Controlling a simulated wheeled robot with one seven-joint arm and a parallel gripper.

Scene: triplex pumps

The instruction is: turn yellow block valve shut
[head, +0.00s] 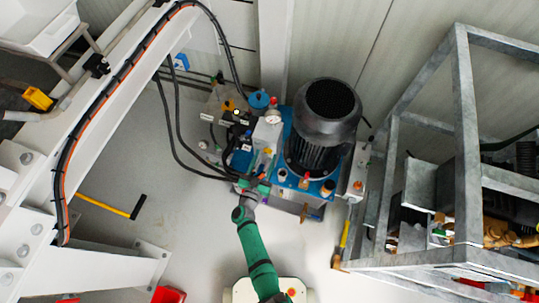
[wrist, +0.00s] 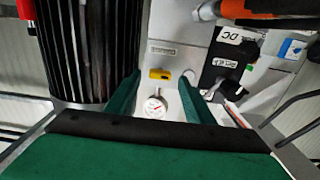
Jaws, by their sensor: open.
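A small yellow block valve (wrist: 159,73) sits on a pale panel near the middle of the wrist view, beside a round dial gauge (wrist: 155,105). In the head view a small yellow part (head: 267,151) below the gauge (head: 273,117) looks like the same valve, but it is too small to be sure. My gripper (wrist: 160,78) is open. Its two green fingers appear on either side of the valve in the wrist view, with nothing held. Whether they touch it I cannot tell. In the head view my gripper (head: 256,183) is at the front edge of the pump unit.
A black ribbed motor (head: 325,120) stands right of the gauge and fills the left of the wrist view (wrist: 88,45). Black hoses (head: 175,125) run at left. An orange part (wrist: 250,15) juts in at upper right. A grey metal frame (head: 467,130) stands at right.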

